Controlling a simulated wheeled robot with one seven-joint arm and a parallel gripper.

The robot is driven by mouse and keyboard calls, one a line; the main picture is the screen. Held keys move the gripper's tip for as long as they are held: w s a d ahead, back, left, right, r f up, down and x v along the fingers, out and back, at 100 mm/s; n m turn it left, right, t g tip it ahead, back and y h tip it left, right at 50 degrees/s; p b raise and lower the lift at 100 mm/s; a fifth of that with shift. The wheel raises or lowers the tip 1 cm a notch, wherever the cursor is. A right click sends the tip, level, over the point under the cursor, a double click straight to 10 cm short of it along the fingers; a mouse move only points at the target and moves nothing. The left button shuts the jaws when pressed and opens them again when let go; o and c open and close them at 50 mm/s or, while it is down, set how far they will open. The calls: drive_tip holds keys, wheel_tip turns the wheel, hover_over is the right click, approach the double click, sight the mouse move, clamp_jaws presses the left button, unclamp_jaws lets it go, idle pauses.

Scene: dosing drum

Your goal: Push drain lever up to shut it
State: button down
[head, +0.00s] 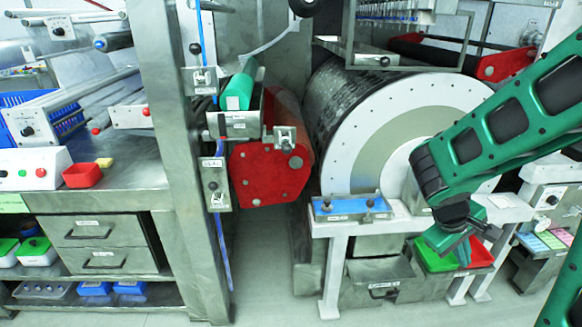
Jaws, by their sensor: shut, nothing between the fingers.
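Several small metal valve plates with dark knobs or levers are fixed along the steel post left of the drum. An upper plate (201,79) and a lower plate (216,187) sit beside a blue tube, and another plate (285,139) is near the red roller end. My gripper (466,243) is at the right, above the small trays and well apart from these plates. It is shut and empty; its fingertips are hard to make out.
The big drum (395,135) with a white end face stands behind my arm. A white stand (335,229) holds a blue block (348,207). A green tray (436,259) and a red tray (481,253) are below my gripper. Bare floor (262,250) shows between post and stand.

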drive_tip(key=w+a+r+n+t+h, duration=0.35)
drive_tip(key=w+a+n+t, duration=0.65)
drive_tip(key=w+a+n, duration=0.6)
drive_tip(key=a+r+n+t+y, duration=0.1)
drive_tip(key=a+n+t+y, duration=0.3)
drive_tip(key=a+n, duration=0.3)
drive_tip(key=a+r+n+t+y, duration=0.1)
drive_tip(key=a+n+t+y, duration=0.3)
drive_tip(key=a, duration=1.4)
drive_tip(key=n, duration=0.3)
drive_tip(key=shift+a+r+y, duration=0.3)
drive_tip(key=shift+y, duration=0.05)
drive_tip(key=shift+w, duration=0.15)
